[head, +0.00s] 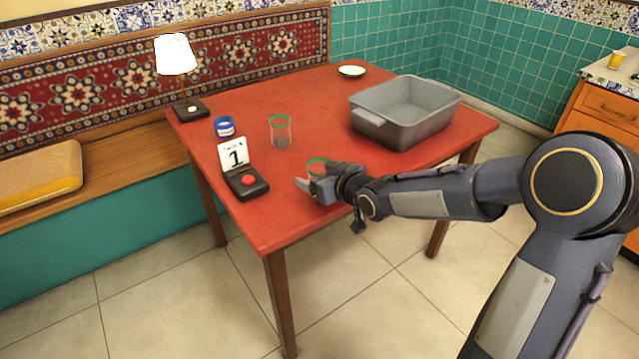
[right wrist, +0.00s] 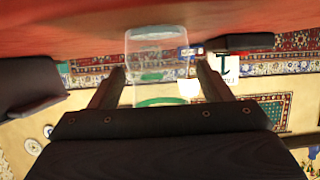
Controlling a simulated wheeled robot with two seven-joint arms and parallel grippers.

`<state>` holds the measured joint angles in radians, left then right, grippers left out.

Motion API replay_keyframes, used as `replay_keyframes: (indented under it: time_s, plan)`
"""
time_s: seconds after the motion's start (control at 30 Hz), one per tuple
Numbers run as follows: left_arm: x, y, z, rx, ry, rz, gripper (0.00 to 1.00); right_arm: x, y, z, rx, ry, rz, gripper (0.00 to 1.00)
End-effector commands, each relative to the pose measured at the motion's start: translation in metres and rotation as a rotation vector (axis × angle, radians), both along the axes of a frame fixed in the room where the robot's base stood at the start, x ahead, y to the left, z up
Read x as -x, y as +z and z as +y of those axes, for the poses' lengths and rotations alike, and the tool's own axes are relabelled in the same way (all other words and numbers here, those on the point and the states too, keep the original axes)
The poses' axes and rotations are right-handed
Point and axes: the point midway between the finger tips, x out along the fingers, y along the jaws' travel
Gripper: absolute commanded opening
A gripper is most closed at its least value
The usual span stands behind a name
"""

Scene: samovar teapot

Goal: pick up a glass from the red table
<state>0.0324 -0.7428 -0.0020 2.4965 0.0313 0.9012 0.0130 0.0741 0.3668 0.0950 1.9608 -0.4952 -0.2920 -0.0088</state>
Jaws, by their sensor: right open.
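A clear glass with a green rim (head: 317,162) stands on the red table (head: 330,90) near its front edge, partly hidden behind my right gripper (head: 318,187). In the right wrist view, which looks upside down, this glass (right wrist: 157,48) shows between the two spread fingers of my right gripper (right wrist: 160,82). The gripper is open, with a gap visible beside the glass. A second clear glass with a green rim (head: 281,131) stands farther back on the table, to the left of the first. My left gripper is not in view.
A black box with a red button and a "1" card (head: 247,182) stands left of the gripper. A blue tin (head: 224,127), a lamp (head: 177,60), a grey tub (head: 405,125) and a small plate (head: 352,71) are also on the table.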

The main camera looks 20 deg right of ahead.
Motion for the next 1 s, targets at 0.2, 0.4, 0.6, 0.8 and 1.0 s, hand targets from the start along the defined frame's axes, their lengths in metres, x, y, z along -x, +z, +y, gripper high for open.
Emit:
replay_keyframes:
  time_s: [0.2,0.4,0.6,0.8,1.0]
  plan:
    - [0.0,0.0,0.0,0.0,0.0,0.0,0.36,0.0,0.0,0.0,-0.001,-0.001,0.0,0.67]
    - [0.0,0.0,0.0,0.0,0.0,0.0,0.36,0.0,0.0,0.0,0.0,-0.001,0.001,0.4]
    - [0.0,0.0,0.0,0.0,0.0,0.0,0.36,0.0,0.001,0.0,-0.001,-0.001,0.0,0.22]
    - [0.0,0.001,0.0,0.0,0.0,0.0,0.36,0.0,0.002,0.0,-0.001,-0.001,-0.001,0.22]
    - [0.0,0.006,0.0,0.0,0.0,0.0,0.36,0.0,0.018,0.0,-0.002,-0.001,-0.003,0.22]
